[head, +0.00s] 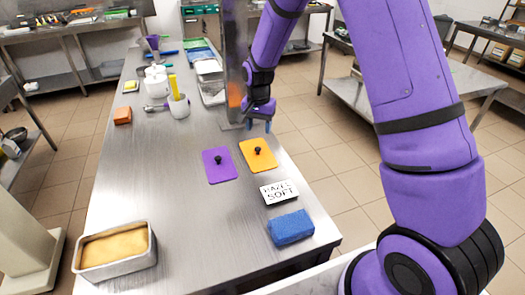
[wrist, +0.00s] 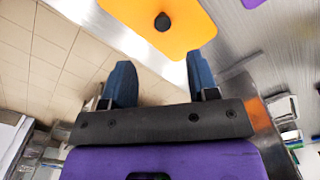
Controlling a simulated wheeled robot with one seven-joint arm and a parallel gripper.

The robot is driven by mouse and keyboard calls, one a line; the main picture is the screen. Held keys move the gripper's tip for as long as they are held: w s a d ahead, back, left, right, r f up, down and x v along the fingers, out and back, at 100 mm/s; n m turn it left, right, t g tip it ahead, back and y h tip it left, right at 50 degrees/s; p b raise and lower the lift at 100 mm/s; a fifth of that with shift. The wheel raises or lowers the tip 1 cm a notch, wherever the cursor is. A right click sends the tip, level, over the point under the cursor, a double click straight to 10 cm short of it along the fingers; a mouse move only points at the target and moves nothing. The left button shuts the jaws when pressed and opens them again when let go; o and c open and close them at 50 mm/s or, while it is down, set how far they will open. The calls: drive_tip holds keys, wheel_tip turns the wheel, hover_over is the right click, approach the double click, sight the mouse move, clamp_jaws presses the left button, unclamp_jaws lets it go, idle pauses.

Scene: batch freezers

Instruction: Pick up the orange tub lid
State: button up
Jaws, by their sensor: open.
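The orange tub lid (head: 258,154) lies flat on the steel table near its right edge, with a black knob at its middle. My gripper (head: 258,126) is just behind the lid in the head view, above the table's right edge, with its blue fingertips pointing down. In the wrist view, the orange lid (wrist: 160,22) fills the top middle, ahead of the fingers. The two blue fingers of my gripper (wrist: 160,80) stand wide apart with nothing between them. A purple lid (head: 219,165) with a black knob lies just left of the orange one.
A white lettered card (head: 279,192) and a blue sponge (head: 291,228) lie in front of the lids. A steel post (head: 233,70) rises beside my gripper. A metal pan (head: 117,250) stands at the front left.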

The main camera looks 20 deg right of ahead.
hover_over(257, 148)
drive_tip(key=f, duration=0.4)
drive_tip(key=shift+s+d+f, duration=0.1)
drive_tip(key=shift+d+f, duration=0.05)
drive_tip(key=shift+d, duration=0.25)
drive_tip(key=shift+s+a+f, duration=0.1)
drive_tip(key=shift+a+f, duration=0.1)
drive_tip(key=shift+f, duration=1.15)
drive_tip(key=shift+a+f, duration=0.15)
drive_tip(key=shift+f, duration=1.2)
drive_tip(key=c, duration=1)
drive_tip(key=shift+r, duration=0.1)
